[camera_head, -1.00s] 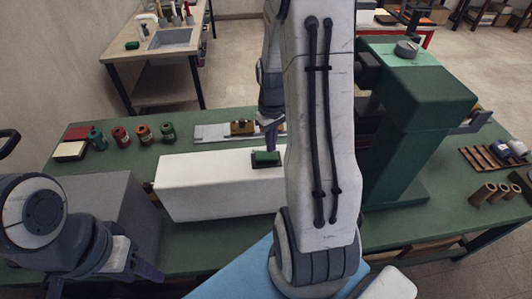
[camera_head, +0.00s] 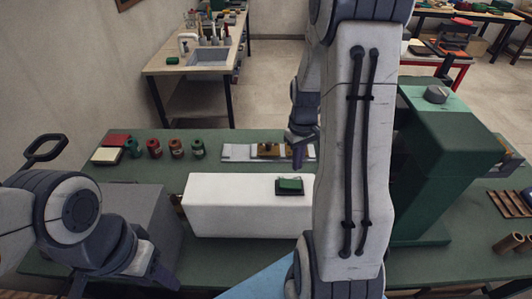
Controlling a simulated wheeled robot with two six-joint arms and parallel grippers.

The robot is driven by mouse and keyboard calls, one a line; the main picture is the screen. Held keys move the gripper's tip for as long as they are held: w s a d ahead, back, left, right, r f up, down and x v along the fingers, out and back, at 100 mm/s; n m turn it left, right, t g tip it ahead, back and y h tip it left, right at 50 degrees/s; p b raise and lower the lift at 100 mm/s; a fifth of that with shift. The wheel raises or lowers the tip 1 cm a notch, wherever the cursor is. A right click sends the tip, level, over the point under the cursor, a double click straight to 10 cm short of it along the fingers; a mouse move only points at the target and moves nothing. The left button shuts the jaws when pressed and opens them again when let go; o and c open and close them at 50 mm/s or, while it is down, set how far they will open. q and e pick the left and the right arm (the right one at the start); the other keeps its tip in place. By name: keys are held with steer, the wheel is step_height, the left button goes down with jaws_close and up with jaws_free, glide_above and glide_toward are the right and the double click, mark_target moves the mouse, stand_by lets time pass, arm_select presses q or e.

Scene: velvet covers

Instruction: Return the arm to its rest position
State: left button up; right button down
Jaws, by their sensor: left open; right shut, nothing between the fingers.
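My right arm fills the middle of the head view, and its gripper (camera_head: 298,158) hangs behind the white block, with its fingers close together and nothing seen between them. A small green object on a dark base (camera_head: 290,185) lies on top of the white block (camera_head: 230,205), apart from and below the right gripper in the picture. My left gripper (camera_head: 122,284) is at the lower left, in front of a grey box (camera_head: 140,208), its fingers spread and empty. The right part of the white block is hidden behind my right arm.
The green workbench (camera_head: 240,262) holds several spools (camera_head: 176,149) at the back left and a metal rail with a brass piece (camera_head: 268,150). A tall green machine (camera_head: 425,165) stands right of my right arm. A sink table (camera_head: 209,57) stands behind.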

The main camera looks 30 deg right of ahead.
steer(key=s+a+n+b, duration=0.1)
steer(key=a+n+b, duration=0.35)
steer(key=a, duration=1.35)
steer(key=s+a+n+y+b, duration=0.1)
steer(key=s+a+n+b, duration=0.2)
steer(key=s+a, duration=1)
steer(key=s+b, duration=0.2)
steer(key=b, duration=0.1)
steer(key=shift+f, duration=0.3)
steer(key=shift+s, duration=0.1)
